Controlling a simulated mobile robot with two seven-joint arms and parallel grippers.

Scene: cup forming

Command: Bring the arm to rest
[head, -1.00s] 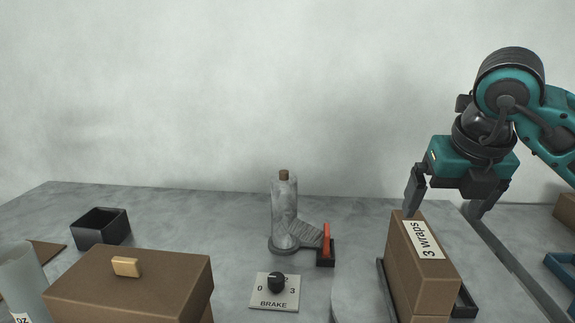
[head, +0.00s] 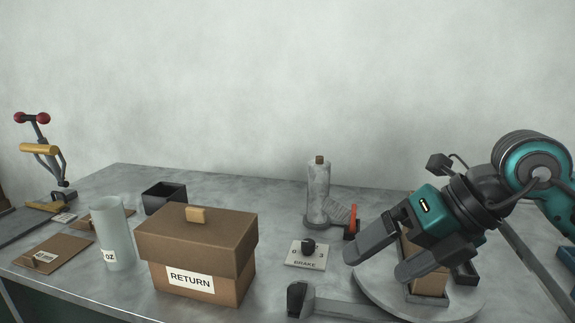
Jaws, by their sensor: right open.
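My right gripper (head: 381,264) comes in from the right and is open and empty. Its two dark fingers point down and to the left, above the front right of the table. Behind and below it, a brown box (head: 428,284) stands in a dark tray on a round grey plate (head: 376,289); the gripper hides most of the box. I cannot tell whether the fingers touch anything. My left gripper is not in view.
A lidded RETURN box (head: 197,249) stands front centre. A brake dial plate (head: 307,254), a wrapped bottle-like form (head: 318,190), a black bin (head: 164,198), a pale cylinder (head: 113,235) and a lever press (head: 45,160) are also on the grey table (head: 250,196).

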